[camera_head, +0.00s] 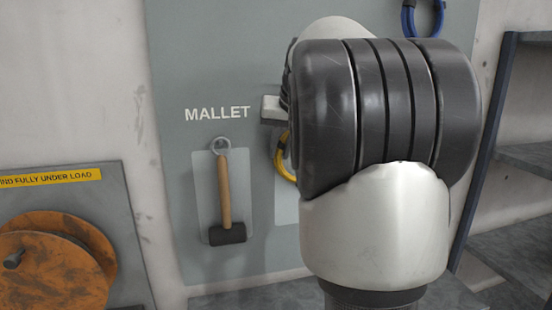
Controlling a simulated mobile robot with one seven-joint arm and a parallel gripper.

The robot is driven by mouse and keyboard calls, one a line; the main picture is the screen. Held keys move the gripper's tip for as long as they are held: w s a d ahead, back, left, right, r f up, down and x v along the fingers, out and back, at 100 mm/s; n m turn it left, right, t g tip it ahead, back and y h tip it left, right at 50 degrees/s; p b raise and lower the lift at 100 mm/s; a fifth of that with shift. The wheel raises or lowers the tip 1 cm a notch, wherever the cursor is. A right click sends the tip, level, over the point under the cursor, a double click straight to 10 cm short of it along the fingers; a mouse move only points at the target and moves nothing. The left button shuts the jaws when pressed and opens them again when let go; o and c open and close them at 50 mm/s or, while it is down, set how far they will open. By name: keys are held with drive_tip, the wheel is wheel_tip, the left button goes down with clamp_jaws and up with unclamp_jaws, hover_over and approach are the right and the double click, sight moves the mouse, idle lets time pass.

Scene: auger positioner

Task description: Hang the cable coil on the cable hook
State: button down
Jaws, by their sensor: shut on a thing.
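A yellow cable coil (283,162) shows in the head view just left of my arm, in front of the grey board. Only its left edge is visible; my arm covers the rest. My gripper (273,112) shows only as a small light grey block with a dark lower edge, directly above the coil. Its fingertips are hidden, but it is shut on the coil. The cable hook is not visible; a pale panel (286,206) on the board lies behind and below the coil, partly covered by my arm.
A mallet (225,196) hangs on the grey board (180,60) under its label. A blue coil (424,20) is at the top right. A dark shelf (515,160) stands at right, and a panel with rusty orange discs (50,265) at lower left.

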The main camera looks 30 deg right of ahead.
drive_tip(key=c, duration=1.9)
unclamp_jaws()
drive_tip(key=shift+a+f, duration=0.1)
drive_tip(key=shift+f, duration=0.15)
drive_tip(key=o, duration=0.3)
drive_tip(key=shift+r, duration=0.1)
drive_tip(key=shift+f+b, duration=0.25)
drive_tip(key=shift+b, duration=0.1)
drive_tip(key=p+v, duration=0.1)
drive_tip(key=v, duration=1.6)
drive_tip(key=shift+r, duration=0.35)
